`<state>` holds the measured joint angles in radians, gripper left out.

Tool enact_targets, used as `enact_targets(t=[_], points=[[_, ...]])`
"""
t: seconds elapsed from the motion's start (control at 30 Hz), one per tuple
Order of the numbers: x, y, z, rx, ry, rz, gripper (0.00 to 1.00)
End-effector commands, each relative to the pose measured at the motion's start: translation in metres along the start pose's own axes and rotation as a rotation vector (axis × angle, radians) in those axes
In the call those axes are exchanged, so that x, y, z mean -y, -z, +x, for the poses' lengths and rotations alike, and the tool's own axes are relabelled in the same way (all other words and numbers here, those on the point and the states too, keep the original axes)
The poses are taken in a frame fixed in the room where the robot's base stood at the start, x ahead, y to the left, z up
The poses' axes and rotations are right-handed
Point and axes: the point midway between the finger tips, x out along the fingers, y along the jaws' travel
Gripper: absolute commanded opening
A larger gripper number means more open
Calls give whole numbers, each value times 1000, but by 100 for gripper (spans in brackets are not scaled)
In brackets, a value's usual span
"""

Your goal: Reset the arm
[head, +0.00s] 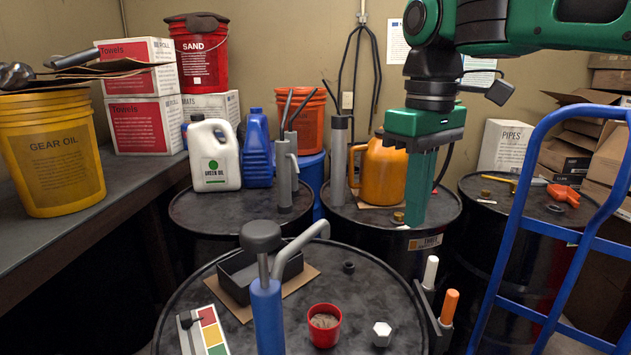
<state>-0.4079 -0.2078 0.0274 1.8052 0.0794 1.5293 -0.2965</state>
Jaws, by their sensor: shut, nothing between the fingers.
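My gripper (417,222) is green and hangs from my arm at the upper right, pointing down. Its fingers are together with nothing between them. The fingertips show in front of the middle-right drum (432,208), near a small brass cap (398,217). Whether they touch anything cannot be told. The arm comes in from the top right edge, and the fingers partly hide the drum behind them.
The front drum (395,335) holds a blue hand pump (267,315), a black tray (240,285), a red cup (324,322) and a white hex nut (382,333). An orange jug (382,172) stands left of my gripper. A blue hand truck (508,230) stands at right.

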Motion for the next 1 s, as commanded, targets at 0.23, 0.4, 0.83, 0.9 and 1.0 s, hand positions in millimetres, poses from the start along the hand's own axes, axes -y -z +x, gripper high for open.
enact_targets(t=[0.23, 0.4, 0.83, 0.9, 1.0], points=[[-90, -103, 82, 3, 3, 480, 0], [-115, -184, 140, 4, 6, 794, 0], [-101, -290, 222, 8, 14, 1207, 0], [-101, -291, 223, 8, 13, 1212, 0], [-101, -290, 223, 8, 13, 1211, 0]])
